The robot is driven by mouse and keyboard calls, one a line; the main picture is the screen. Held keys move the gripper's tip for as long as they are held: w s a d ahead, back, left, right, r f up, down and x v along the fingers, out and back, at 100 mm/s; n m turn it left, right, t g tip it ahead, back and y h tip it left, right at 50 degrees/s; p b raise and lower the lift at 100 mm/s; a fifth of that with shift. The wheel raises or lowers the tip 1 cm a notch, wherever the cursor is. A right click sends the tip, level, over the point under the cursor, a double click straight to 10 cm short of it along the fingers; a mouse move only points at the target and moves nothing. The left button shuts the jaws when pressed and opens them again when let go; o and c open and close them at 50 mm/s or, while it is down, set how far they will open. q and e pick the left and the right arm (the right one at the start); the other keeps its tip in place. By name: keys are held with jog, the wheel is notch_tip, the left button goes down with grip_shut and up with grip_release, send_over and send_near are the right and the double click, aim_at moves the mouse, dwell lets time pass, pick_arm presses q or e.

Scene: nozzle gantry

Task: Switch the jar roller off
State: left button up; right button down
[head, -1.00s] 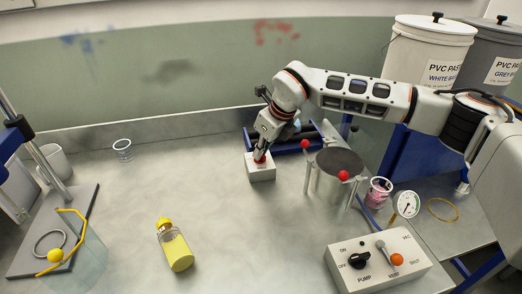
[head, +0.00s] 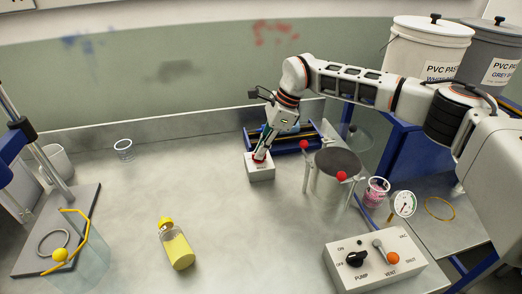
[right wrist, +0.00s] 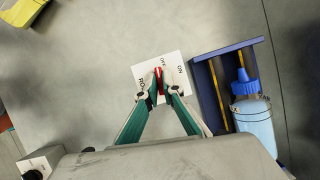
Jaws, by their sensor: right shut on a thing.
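The switch box (head: 261,173) is a small white block on the bench in the head view. In the right wrist view the switch box (right wrist: 142,72) carries ON and OFF labels and a red lever (right wrist: 160,76). My right gripper (head: 261,157) is at its top, and the right wrist view shows the fingertips (right wrist: 160,90) shut on the red lever. The fingers partly hide the lever, so I cannot tell its position clearly. The jar roller (head: 290,145) is a blue frame just behind the box. A blue-capped jar (right wrist: 250,112) lies on it. My left gripper is not in view.
The pump control box (head: 374,265) is at front right. A yellow bottle (head: 176,246) stands at front centre. The bench between bottle and switch box is clear.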

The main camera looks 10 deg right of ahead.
jog(key=shift+n+g, duration=0.3)
jog(key=shift+n, duration=0.3)
jog(key=c, duration=2.2)
grip_release()
jog(key=v, duration=1.2)
